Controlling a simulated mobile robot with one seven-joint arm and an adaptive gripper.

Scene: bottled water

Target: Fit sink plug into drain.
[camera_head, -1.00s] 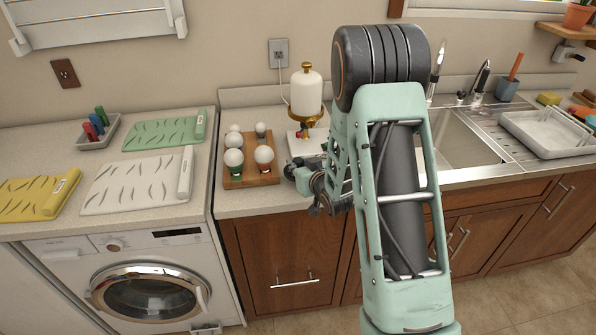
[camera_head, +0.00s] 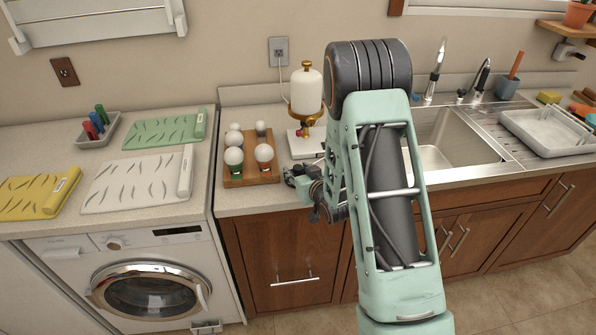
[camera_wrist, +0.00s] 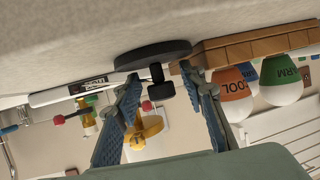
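The sink plug (camera_wrist: 152,55), a black disc with a short black knob, shows in the wrist view against the pale counter surface. My gripper (camera_wrist: 160,76) is open, with one blue-padded finger on each side of the knob and gaps visible between. In the head view my gripper (camera_head: 298,178) is low over the counter's front part, right of the wooden tray. I cannot make out the plug there. The steel sink (camera_head: 465,145) is to the right, partly behind my arm. Its drain is not visible.
A wooden tray (camera_head: 236,180) with several white-topped shakers stands close left of my gripper. A white dispenser with a gold base (camera_head: 306,88) stands behind it. A drying tray (camera_head: 545,132) is right of the sink. Cutting boards (camera_head: 130,185) lie on the left counter.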

